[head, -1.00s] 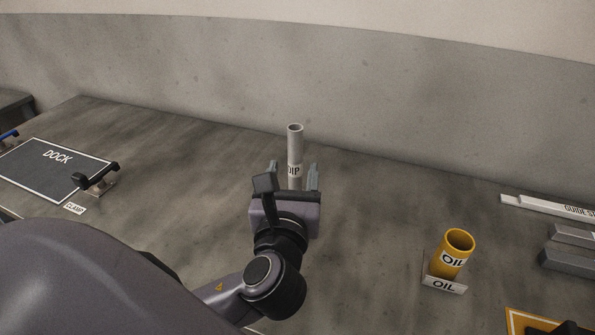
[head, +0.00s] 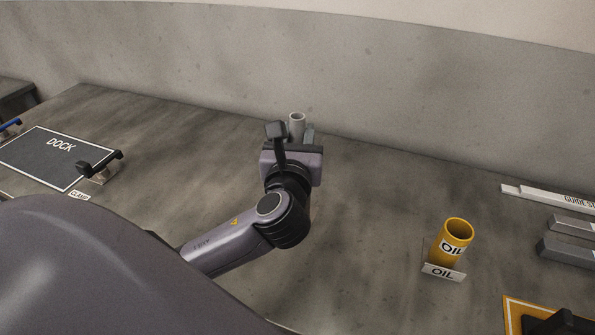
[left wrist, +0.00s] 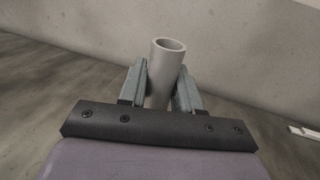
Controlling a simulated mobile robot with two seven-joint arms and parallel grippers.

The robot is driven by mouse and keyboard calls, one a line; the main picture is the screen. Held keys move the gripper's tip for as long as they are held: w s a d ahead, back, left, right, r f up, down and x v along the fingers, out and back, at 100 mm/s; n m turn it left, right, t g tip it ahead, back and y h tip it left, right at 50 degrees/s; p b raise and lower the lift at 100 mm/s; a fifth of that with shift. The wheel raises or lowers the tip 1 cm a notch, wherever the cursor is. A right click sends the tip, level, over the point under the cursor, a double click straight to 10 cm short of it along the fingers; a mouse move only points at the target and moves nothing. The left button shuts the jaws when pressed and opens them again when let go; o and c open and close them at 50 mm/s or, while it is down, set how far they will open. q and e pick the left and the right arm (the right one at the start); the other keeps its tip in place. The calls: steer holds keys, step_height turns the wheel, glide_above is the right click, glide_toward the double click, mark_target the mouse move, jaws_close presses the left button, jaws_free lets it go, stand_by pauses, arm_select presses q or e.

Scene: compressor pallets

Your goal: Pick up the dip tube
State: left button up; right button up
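The dip tube (head: 297,119) is a grey upright pipe with an open top, standing at the back middle of the table. My left gripper (head: 300,134) is at the tube, with a finger on each side of it. In the left wrist view, the fingers of my left gripper (left wrist: 162,75) lie against the sides of the dip tube (left wrist: 164,65), and its open end sticks up beyond them. In the head view the gripper body hides the tube's lower part and its label. My right gripper is not in view.
A yellow oil cup (head: 455,238) stands at the right behind a small OIL sign (head: 443,272). Grey bars (head: 572,226) and a white guide strip (head: 550,198) lie at the far right. A dock mat (head: 45,158) with a black clamp (head: 98,166) is at the left. The wall rises behind the tube.

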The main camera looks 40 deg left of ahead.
arm_select(q)
jaws_close()
steer(key=shift+r, duration=0.1)
